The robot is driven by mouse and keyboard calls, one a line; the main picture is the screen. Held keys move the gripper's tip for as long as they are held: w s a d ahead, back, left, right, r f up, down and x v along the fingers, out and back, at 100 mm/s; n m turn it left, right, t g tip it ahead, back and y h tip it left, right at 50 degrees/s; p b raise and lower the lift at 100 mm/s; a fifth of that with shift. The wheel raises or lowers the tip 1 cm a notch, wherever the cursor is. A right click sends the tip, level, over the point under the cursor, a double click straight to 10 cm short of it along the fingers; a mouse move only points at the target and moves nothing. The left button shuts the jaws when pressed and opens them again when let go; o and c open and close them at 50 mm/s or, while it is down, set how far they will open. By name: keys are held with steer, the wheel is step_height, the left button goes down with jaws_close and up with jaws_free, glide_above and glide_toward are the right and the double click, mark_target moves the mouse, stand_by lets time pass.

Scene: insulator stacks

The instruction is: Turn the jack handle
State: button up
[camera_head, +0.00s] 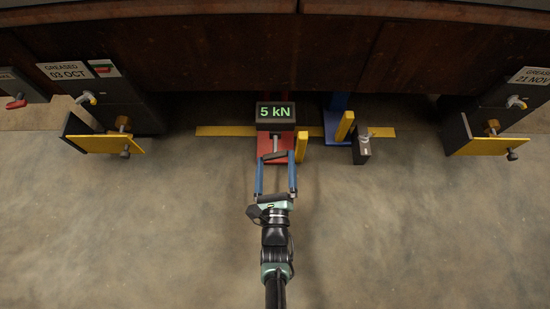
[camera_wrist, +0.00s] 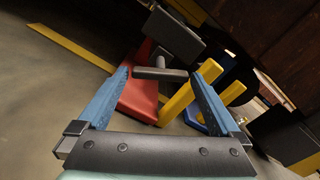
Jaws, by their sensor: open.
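The red jack (camera_head: 266,147) stands on the floor under the dark tank, below a box with a green "5 kN" display (camera_head: 276,112). Its handle (camera_head: 275,155) is a dark crossbar on a grey shaft. In the wrist view the handle (camera_wrist: 160,74) lies across the gap near my fingertips, in front of the red jack body (camera_wrist: 139,97). My gripper (camera_head: 276,163) is open, with its blue fingers on either side of the bar. Space shows by the fingers in the wrist view (camera_wrist: 164,88), but whether either tip touches the bar I cannot tell.
A yellow post (camera_head: 301,147) stands close to the right of the jack. A blue jack (camera_head: 333,127) with another yellow post and a small dark box (camera_head: 362,148) is further right. Yellow-fronted brackets (camera_head: 113,145) stand at both sides. The floor in front is clear.

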steer(key=s+p, duration=0.3)
steer(key=s, duration=0.9)
steer(key=shift+p, duration=0.35)
